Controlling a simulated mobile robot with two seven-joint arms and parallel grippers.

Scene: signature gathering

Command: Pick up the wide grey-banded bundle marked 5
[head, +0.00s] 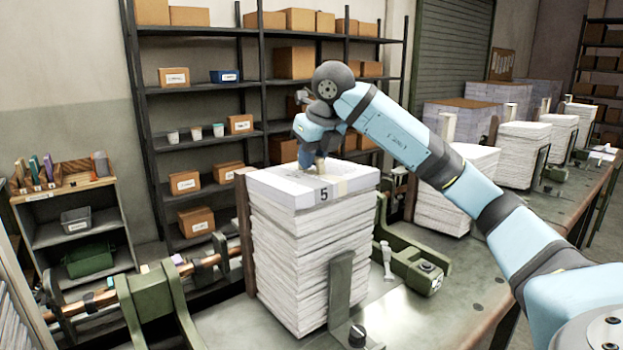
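The bundle marked 5 (285,188) lies flat on top of a tall stack of white paper (300,260) in the middle of the head view. A pale band crosses its top, with a dark 5 on its near face. My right arm reaches in from the right, and my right gripper (310,163) points down at the far part of the bundle's top. The fingertips are small and partly hidden by the wrist, so I cannot tell whether they touch the bundle or are open. My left gripper is not in view.
A metal upright (340,290) stands against the stack's near side, and a wooden post (244,225) at its left. A green clamp-like fixture (412,265) sits to the right. More paper stacks (520,150) line the bench at right. Shelves with boxes stand behind.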

